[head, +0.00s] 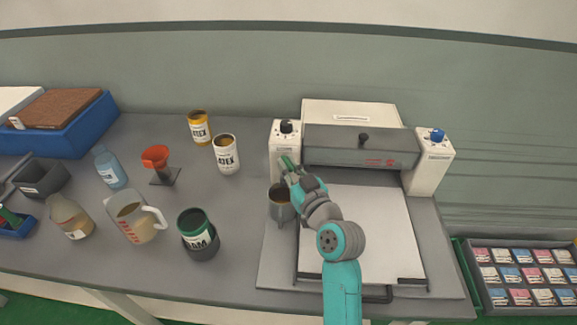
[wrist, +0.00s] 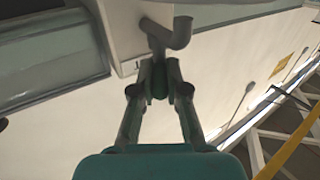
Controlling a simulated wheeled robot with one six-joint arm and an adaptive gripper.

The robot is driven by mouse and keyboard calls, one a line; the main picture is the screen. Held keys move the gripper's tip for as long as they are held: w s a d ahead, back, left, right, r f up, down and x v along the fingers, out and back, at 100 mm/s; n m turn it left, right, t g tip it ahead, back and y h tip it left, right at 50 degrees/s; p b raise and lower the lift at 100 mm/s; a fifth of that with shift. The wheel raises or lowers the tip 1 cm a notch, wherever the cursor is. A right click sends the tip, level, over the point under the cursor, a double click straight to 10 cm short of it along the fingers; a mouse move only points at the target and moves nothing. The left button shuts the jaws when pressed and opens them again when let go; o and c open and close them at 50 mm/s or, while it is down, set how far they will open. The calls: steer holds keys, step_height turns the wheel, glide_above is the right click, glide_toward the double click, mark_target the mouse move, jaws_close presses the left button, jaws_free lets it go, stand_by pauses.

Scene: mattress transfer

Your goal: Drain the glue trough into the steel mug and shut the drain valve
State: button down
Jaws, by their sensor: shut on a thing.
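The grey trough housing (head: 360,146) spans the machine between two white end posts. The steel mug (head: 281,204) stands upright below the left post, partly behind my arm; its contents are too dark to tell. The drain spout (wrist: 180,34) is a grey bent pipe beside the white post in the wrist view. My gripper (head: 289,168) is at the front of the left post, above the mug. In the wrist view my gripper (wrist: 159,75) is shut on a small green valve handle (wrist: 159,86) close to the spout. I cannot tell whether glue is flowing.
Left of the machine stand a green can (head: 198,236), a measuring jug (head: 135,217), a red funnel on a stand (head: 157,158), a white latex can (head: 226,155) and a yellow can (head: 199,128). The white machine bed (head: 375,235) is clear.

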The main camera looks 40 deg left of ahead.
steer(key=shift+w+d, duration=0.1)
steer(key=n+g+y, duration=0.1)
steer(key=n+g, duration=0.1)
steer(key=g, duration=0.1)
steer(key=w+n+g+y, duration=0.1)
steer(key=n+g, duration=0.1)
steer(key=g, duration=0.1)
steer(key=shift+d, duration=0.15)
steer(key=n+g, duration=0.1)
steer(key=g, duration=0.1)
steer(key=w+n+g, duration=0.1)
steer(key=n+g, duration=0.1)
steer(key=g, duration=0.1)
steer(key=shift+r, duration=0.1)
steer(key=shift+w+n+g+h, duration=0.1)
steer(key=shift+n+g+h, duration=0.3)
steer(key=shift+n+g, duration=0.6)
steer(key=shift+w+n+g+h, duration=0.1)
steer(key=shift+n+g+h, duration=0.4)
steer(key=shift+g, duration=0.8)
steer(key=c, duration=1.2)
jaws_free()
steer(key=shift+a, duration=0.2)
